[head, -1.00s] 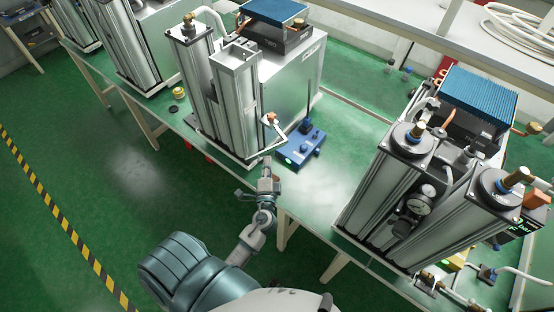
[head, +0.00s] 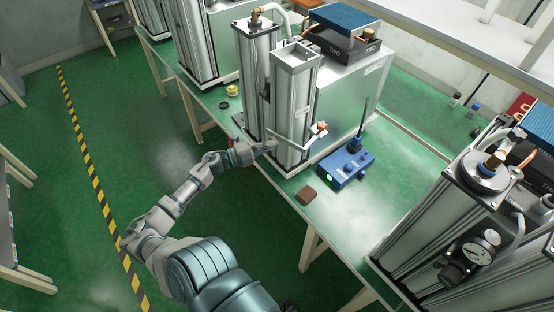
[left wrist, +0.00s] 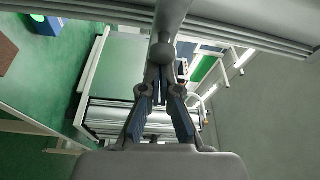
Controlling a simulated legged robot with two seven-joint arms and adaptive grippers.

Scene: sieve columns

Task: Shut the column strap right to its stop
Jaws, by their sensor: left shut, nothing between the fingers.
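The near twin column (head: 291,100) stands on the bench. A thin pale strap (head: 290,141) runs low across its front, with a copper-orange piece (head: 321,127) near its right end. Whether the strap sits at its stop cannot be told. My left gripper (head: 272,146) is at the column's left front, by the strap. In the left wrist view my left gripper's fingers (left wrist: 160,93) are shut with nothing between them. A grey bar with a rounded end (left wrist: 162,52) lies just beyond the fingertips; contact is unclear. My right gripper is out of view.
A blue device (head: 345,168) with a thin upright rod stands right of the column, and a brown block (head: 307,196) lies in front of it. A large machine with a gauge (head: 478,253) fills the right.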

